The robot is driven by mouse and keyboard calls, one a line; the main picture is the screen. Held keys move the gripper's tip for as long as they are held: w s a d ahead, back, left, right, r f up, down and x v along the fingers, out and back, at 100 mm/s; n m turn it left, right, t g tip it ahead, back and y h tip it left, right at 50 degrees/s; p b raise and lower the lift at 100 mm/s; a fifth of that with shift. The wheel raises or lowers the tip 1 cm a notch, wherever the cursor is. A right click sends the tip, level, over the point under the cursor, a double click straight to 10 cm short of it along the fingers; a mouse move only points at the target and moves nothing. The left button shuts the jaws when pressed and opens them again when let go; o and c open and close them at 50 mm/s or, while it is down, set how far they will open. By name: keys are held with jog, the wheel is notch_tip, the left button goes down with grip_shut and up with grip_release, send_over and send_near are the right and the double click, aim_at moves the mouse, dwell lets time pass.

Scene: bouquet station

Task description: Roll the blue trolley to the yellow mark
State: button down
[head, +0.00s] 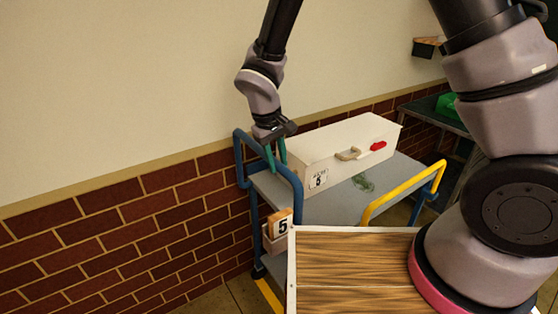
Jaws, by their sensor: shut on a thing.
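The blue trolley (325,207) stands against the brick wall, with a grey top deck, a lower deck and a blue push handle at its left end. My gripper (275,167) points down with its green fingers on either side of the handle bar, shut on it.
A white case (335,145) with a tan handle, a red latch and a "5" label rests on the top deck. A dark table (428,110) with a green bin (448,105) stands behind right.

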jog(key=shift+s+a, duration=0.2)
jog(key=shift+a, duration=0.05)
jog(key=c, duration=0.6)
grip_release()
jog(key=shift+a, duration=0.1)
jog(key=shift+r, duration=0.4)
jog(key=r, duration=0.3)
jog(key=a+r, duration=0.1)
jog(key=r, duration=0.2)
jog(key=s+r, duration=0.1)
jog(key=r, duration=0.2)
jog(key=shift+s+a+r, duration=0.1)
jog(key=shift+a+r, duration=0.15)
jog(key=shift+r, duration=0.15)
